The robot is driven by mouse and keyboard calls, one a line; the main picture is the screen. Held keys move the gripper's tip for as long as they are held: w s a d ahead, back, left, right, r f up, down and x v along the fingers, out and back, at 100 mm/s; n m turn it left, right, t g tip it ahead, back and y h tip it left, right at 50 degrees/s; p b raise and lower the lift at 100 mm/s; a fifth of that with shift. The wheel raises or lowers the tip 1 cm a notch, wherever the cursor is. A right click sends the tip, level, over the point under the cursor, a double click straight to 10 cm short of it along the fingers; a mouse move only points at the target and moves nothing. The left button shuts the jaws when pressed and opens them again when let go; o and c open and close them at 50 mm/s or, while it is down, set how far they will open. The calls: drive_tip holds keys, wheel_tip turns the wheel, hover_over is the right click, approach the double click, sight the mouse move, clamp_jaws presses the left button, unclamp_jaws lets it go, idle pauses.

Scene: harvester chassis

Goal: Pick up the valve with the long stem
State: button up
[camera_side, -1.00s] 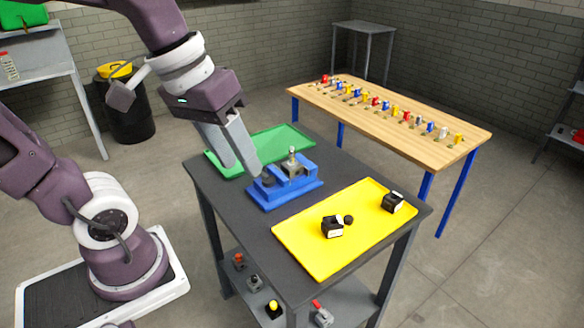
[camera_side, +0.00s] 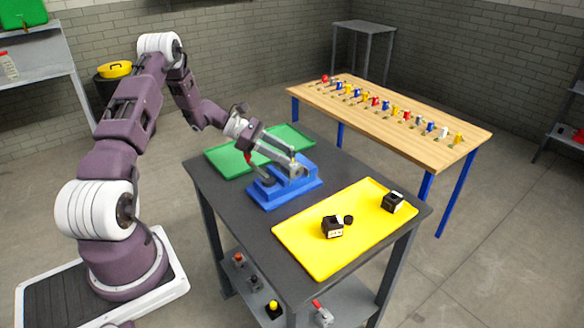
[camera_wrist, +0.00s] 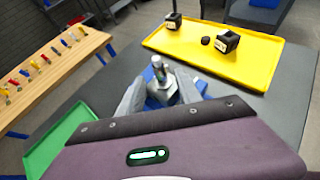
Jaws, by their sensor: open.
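A metallic valve with an upright stem (camera_wrist: 158,70) stands in the blue fixture (camera_side: 268,196) on the dark table. In the side view its stem tip (camera_side: 292,152) shows just above my gripper. My gripper (camera_side: 284,162) reaches in low and tilted from the left, over the fixture. In the wrist view my gripper (camera_wrist: 160,88) is open, with one finger on each side of the valve. I cannot tell whether either finger touches it. The valve's lower part is partly hidden by the fingers and wrist.
A yellow tray (camera_side: 300,258) holds two black blocks and a small round black part. A green tray (camera_side: 226,163) lies behind the fixture. Several coloured parts line a wooden bench (camera_side: 440,148) beyond. More parts sit on the table's lower shelf (camera_side: 350,300).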

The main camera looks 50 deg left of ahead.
sight(292, 163)
drive_tip(key=x, duration=0.3)
drive_tip(key=shift+d+r, duration=0.1)
drive_tip(key=shift+d, duration=0.05)
clamp_jaws()
drive_tip(key=shift+s, duration=0.1)
idle(1.1)
